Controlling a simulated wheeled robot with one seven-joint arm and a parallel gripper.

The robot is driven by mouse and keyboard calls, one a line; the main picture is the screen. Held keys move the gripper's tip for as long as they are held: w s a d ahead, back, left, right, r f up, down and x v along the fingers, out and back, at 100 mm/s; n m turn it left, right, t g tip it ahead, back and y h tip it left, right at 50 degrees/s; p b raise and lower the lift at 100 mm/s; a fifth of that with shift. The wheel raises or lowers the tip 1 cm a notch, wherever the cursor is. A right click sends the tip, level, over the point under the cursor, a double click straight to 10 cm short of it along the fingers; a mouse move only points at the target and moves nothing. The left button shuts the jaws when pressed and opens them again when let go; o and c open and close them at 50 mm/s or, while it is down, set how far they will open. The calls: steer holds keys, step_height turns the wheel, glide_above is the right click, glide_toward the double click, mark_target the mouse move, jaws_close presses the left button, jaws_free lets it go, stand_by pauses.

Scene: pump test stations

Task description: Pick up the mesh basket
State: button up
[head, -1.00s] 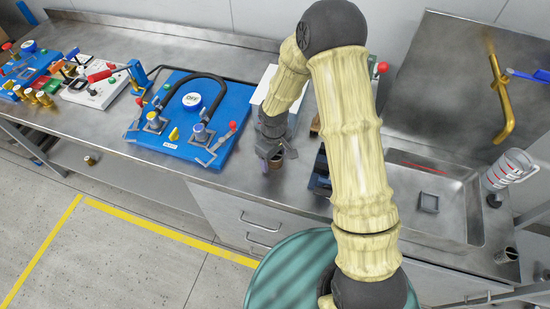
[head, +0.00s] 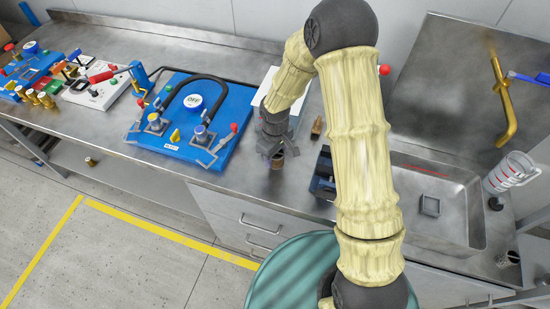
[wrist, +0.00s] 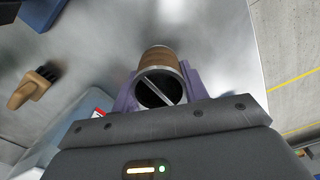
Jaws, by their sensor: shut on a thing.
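The mesh basket appears to be the small brown cylinder with a steel rim and a bar across its open end (wrist: 158,60). It sits between the purple fingers of my gripper (wrist: 157,92) in the wrist view, with a finger on each side. In the head view my gripper (head: 274,148) points down over the worktop in front of the white box, shut on the basket (head: 278,162), whose lower part shows beneath the fingers. Any gap between the basket and the worktop is too small to tell.
A blue pump board (head: 225,150) stands close on the left. A brush (head: 317,127) and a dark blue caddy (head: 322,183) are on the right, the caddy partly behind my arm. Farther right is a sink (head: 455,190) with a square grey piece (head: 430,205) in it.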

step_height(320, 180, up, 8)
steer(key=shift+r, duration=0.1)
stand_by(0.8)
